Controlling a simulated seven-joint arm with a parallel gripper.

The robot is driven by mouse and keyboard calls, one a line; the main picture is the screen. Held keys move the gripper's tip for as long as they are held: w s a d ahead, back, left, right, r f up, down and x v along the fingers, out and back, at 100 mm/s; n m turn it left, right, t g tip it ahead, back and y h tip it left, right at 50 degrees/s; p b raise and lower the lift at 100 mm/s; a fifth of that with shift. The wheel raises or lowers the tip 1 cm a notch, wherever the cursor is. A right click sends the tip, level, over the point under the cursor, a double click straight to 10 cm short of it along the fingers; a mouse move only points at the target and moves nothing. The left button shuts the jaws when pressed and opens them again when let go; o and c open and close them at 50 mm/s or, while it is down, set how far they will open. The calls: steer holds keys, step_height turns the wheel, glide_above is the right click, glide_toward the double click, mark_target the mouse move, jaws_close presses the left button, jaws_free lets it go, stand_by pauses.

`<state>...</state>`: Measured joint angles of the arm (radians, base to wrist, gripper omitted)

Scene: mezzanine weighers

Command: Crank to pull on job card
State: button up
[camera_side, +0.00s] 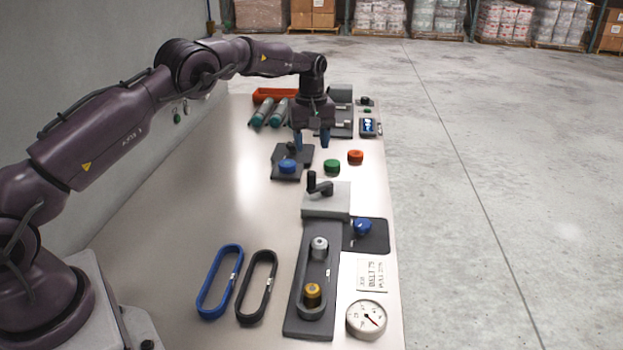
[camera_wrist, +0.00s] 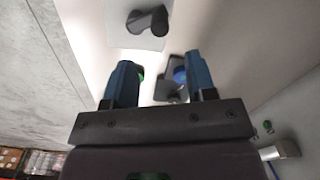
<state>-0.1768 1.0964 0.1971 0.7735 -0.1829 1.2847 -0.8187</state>
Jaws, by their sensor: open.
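The dark crank (camera_side: 319,185) stands on a pale grey block (camera_side: 326,206) in the middle of the bench. It also shows at the top of the wrist view (camera_wrist: 150,20). The job card (camera_side: 372,275) lies at the bench's right edge, apparently reading "BELT 75", with a pull line too small to read surely. A round dial (camera_side: 366,318) with a red needle lies nearer the camera. A dark plate (camera_side: 301,262) carries a silver pulley (camera_side: 320,246) and a yellow-topped pulley (camera_side: 312,292). My gripper (camera_side: 311,143) is open and empty, beyond the crank and above the bench.
A blue belt (camera_side: 219,283) and a black belt (camera_side: 257,287) lie left of the plate. A blue knob (camera_side: 362,227) sits on a dark pad beside the crank block. Green (camera_side: 332,167), orange (camera_side: 356,157) and blue (camera_side: 287,166) discs lie near my gripper. Teal cylinders (camera_side: 270,112) lie beyond.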

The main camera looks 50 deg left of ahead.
mark_target(311, 172)
step_height(311, 172, down, 10)
steer(key=shift+f, duration=0.2)
steer(key=c, duration=0.9)
